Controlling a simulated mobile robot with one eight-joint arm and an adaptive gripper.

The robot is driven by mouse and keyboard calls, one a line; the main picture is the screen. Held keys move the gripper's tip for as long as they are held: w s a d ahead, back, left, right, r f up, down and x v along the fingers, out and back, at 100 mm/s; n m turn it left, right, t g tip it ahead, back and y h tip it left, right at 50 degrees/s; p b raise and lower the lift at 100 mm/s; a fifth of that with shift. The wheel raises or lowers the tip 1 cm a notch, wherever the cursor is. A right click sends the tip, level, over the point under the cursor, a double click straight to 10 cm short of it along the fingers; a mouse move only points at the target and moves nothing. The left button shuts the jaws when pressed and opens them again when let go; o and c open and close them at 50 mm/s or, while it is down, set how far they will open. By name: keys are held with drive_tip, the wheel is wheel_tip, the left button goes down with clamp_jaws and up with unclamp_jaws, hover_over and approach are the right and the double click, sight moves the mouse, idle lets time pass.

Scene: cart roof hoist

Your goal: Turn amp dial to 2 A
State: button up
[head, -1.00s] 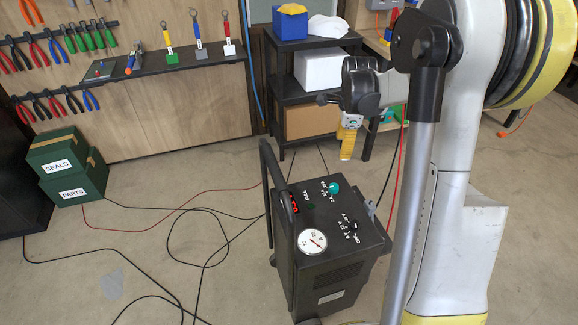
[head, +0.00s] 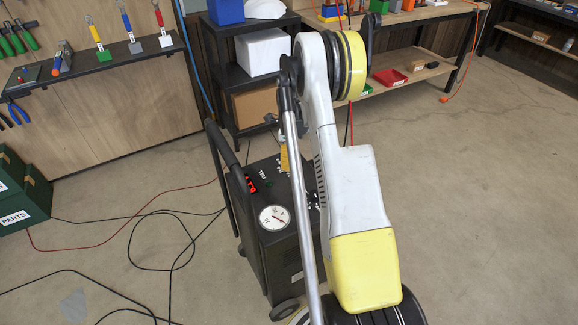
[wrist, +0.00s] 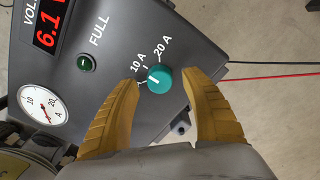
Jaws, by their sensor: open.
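The teal amp dial (wrist: 159,79) sits on the dark cart's sloped top panel (wrist: 125,35) in the wrist view. A white pointer mark shows on its left part; its exact aim is hard to tell. The 10 A and 20 A labels are readable above it; the 2 A label is not visible. My gripper (wrist: 161,82) is open, with one yellow finger on each side of the dial and visible gaps between. In the head view my gripper (head: 284,160) is at the cart's top, partly covered by my arm, which also hides the dial.
The panel carries a red voltage display (wrist: 47,22), a green FULL lamp (wrist: 86,63) and a round ammeter (wrist: 43,102). A black push handle (head: 222,150) rises on the cart's left. Cables (head: 160,215) lie on the floor. A black shelf (head: 228,78) stands behind.

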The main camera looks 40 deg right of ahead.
drive_tip(key=shift+f, duration=0.65)
clamp_jaws()
drive_tip(key=shift+n, duration=0.3)
drive_tip(key=n, duration=1)
drive_tip(key=shift+n, duration=0.3)
